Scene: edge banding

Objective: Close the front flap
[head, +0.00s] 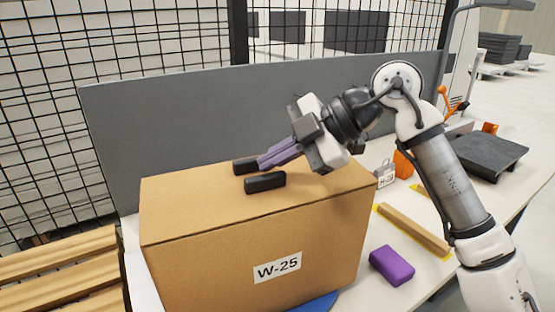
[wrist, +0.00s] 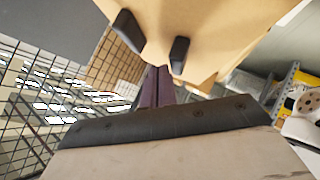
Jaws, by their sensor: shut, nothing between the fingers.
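The cardboard box (head: 210,270) labelled W-25 stands on the table in the head view. Its front top flap (head: 200,218) lies about level across the top; I cannot tell whether a small gap is left at its edge. A black block like a handle (head: 265,182) sits on the front flap, and a second black block (head: 243,166) sits just behind it. My gripper (head: 262,161) has purple fingers, shut and empty, with the tips low over the box top beside the black blocks. In the wrist view the fingers (wrist: 155,85) point between the two blocks; contact is unclear.
A grey panel (head: 180,120) stands behind the box. A purple block (head: 391,266) and a wooden strip (head: 413,230) lie to its right. A tagged padlock-like item (head: 384,174) is near the back right. Wooden slats (head: 60,262) are at the left.

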